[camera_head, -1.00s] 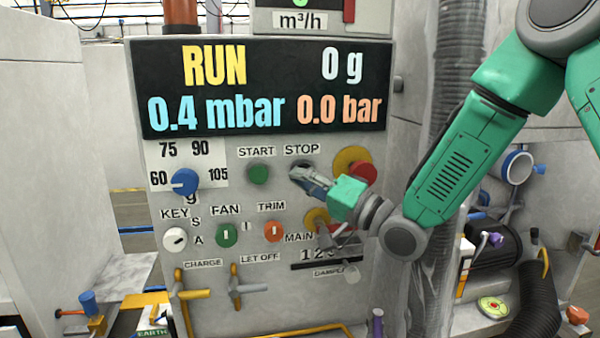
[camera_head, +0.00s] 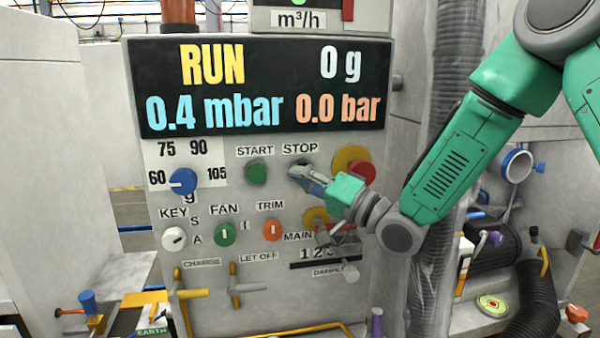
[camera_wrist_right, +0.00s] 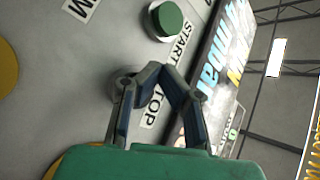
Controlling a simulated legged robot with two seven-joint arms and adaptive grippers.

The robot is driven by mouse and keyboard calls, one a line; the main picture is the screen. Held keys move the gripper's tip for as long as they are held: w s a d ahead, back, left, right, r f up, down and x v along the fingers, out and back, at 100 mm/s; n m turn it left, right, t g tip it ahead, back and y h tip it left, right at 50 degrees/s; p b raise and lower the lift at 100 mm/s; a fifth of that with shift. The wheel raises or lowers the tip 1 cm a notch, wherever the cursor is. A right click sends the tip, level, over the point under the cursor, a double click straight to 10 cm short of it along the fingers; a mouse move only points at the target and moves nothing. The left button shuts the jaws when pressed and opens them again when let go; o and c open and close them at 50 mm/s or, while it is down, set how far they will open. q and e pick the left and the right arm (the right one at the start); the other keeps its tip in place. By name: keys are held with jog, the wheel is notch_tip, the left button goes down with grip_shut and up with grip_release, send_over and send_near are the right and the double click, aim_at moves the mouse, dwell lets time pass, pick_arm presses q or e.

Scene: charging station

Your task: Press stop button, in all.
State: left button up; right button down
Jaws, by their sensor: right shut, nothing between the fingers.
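The stop button, below the STOP label (camera_head: 300,148), is mostly covered by my right gripper (camera_head: 294,172) in the head view. My right gripper is shut and empty, with its fingertips at the button's place on the panel. In the wrist view the shut fingertips (camera_wrist_right: 165,70) are in front of the panel beside the STOP label (camera_wrist_right: 151,107), and a grey round rim (camera_wrist_right: 122,84) shows beside the fingers. I cannot tell whether the fingertips touch the button. The display (camera_head: 262,85) reads RUN. My left gripper is not in view.
The green start button (camera_head: 257,172) is just left of the stop button; it also shows in the wrist view (camera_wrist_right: 168,20). A red knob on a yellow disc (camera_head: 350,158) is close to the right, partly behind my gripper. Fan (camera_head: 225,234) and trim (camera_head: 270,230) knobs are below.

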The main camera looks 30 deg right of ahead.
jog(key=shift+w+d, duration=0.25)
jog(key=shift+d, duration=0.2)
jog(key=shift+a, duration=0.2)
jog(key=shift+d, duration=0.1)
jog(key=shift+v, duration=1.05)
jog(key=shift+a+r, duration=0.1)
jog(key=shift+a, duration=0.1)
jog(key=shift+s+a+p, duration=0.1)
jog(key=shift+s+a, duration=0.1)
jog(key=shift+s, duration=0.6)
jog(key=shift+s+a+p, duration=0.1)
jog(key=shift+s+a, duration=0.1)
jog(key=shift+s, duration=0.65)
jog(key=shift+s+a+p, duration=0.1)
jog(key=shift+s+a, duration=0.1)
jog(key=shift+s, duration=0.6)
